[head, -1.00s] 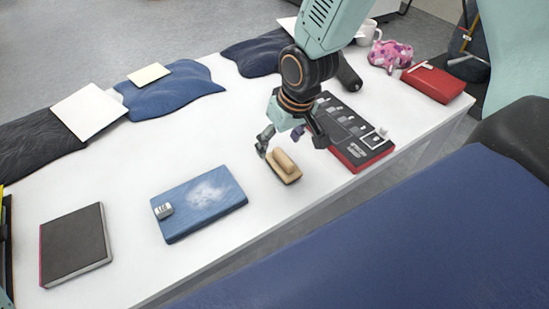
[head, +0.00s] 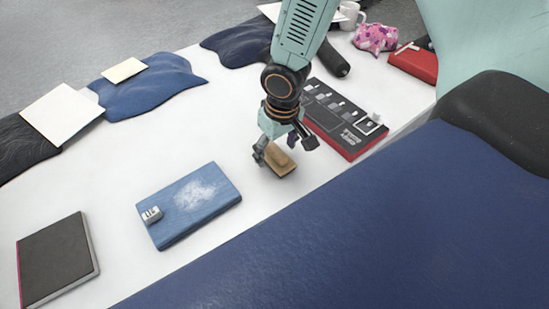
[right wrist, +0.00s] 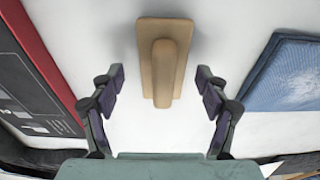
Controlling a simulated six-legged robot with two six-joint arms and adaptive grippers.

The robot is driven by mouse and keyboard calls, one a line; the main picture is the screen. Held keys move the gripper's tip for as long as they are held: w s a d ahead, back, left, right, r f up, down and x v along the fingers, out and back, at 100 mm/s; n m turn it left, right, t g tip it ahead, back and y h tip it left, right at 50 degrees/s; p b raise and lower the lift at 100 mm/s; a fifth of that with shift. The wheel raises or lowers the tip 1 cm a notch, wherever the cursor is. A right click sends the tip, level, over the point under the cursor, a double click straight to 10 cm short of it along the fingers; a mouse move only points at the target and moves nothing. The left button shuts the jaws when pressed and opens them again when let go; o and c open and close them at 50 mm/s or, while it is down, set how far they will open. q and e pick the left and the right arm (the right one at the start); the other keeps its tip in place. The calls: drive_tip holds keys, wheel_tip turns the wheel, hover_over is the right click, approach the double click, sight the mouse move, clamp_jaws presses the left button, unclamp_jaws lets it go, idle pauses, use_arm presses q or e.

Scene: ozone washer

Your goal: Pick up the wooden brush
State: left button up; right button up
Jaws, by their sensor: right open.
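The wooden brush (head: 283,167) lies on the white table, a tan block with a raised handle. In the right wrist view the brush (right wrist: 164,62) sits upper middle, its near end reaching down between the fingers. My right gripper (head: 284,150) is just above the brush in the head view, and its fingers partly cover it. In the right wrist view the two fingers of my right gripper (right wrist: 159,92) are spread wide, one on each side, with a gap to the brush. My left gripper is not in view.
A red-and-black case (head: 345,118) lies close right of the brush. A blue board with a white patch (head: 188,205) lies to its left. A black book (head: 57,260) is at lower left. A dark blue surface (head: 370,225) fills the front right. White table is clear behind the brush.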

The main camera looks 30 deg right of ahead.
drive_tip(key=shift+f, duration=0.35)
drive_tip(key=shift+s+a+r, duration=0.15)
drive_tip(key=shift+s+a, duration=0.05)
drive_tip(key=shift+s, duration=0.05)
drive_tip(key=shift+w+d+f, duration=0.1)
drive_tip(key=shift+w+f, duration=0.1)
drive_tip(key=shift+w, duration=0.1)
drive_tip(key=shift+c, duration=2.2)
drive_tip(key=shift+s+r, duration=0.2)
drive_tip(key=c, duration=0.4)
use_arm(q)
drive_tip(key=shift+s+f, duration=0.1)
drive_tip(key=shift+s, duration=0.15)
use_arm(e)
drive_tip(key=shift+w+f, duration=0.1)
drive_tip(key=c, duration=0.4)
drive_tip(key=shift+c, duration=0.2)
